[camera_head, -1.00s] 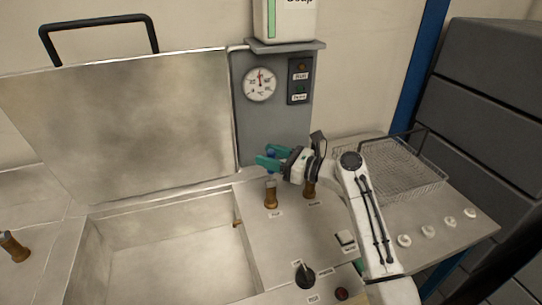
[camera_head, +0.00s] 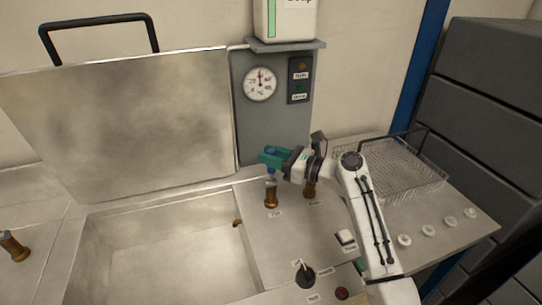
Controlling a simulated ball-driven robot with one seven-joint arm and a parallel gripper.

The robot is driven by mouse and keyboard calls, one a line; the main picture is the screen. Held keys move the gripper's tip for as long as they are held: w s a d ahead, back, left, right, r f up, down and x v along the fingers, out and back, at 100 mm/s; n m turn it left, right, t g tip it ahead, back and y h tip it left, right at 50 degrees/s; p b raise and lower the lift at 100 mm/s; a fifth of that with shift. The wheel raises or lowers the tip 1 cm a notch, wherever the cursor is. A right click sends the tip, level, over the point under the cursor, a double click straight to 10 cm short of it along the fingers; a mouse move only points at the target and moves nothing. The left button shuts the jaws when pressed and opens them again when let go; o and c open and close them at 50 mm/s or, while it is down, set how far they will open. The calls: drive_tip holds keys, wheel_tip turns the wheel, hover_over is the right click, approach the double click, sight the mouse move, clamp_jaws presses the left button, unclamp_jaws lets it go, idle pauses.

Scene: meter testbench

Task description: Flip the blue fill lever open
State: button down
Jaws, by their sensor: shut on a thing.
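The blue fill lever (camera_head: 270,177) sits on top of a brass valve (camera_head: 271,198) on the metal bench, right of the basin. Only a small part of the blue shows below the fingers. My gripper (camera_head: 268,157) has teal fingers and comes in from the right. Its fingers are shut on the lever's upper part, which they mostly hide. The exact angle of the lever is hard to tell.
A second brass valve (camera_head: 310,190) stands just right, close under my gripper. The basin (camera_head: 160,245) is open with its lid (camera_head: 130,125) raised behind. A gauge panel (camera_head: 275,130) rises at the back. A wire basket (camera_head: 400,168) stands at the right. A black knob (camera_head: 305,278) is in front.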

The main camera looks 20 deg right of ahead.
drive_tip(key=s+f+n+t+y+b, duration=0.1)
drive_tip(key=s+n+y+b, duration=0.4)
drive_tip(key=b, duration=0.8)
drive_tip(key=shift+s+f+n+t+b, duration=0.3)
drive_tip(key=shift+s+f+n, duration=0.25)
drive_tip(key=shift+n, duration=0.45)
drive_tip(key=c, duration=1)
unclamp_jaws()
drive_tip(key=shift+o, duration=0.2)
drive_tip(key=s+d, duration=0.8)
drive_tip(key=d, duration=0.2)
drive_tip(key=shift+d+f+b, duration=0.15)
drive_tip(key=shift+f+b, duration=0.15)
drive_tip(key=shift+b, duration=0.05)
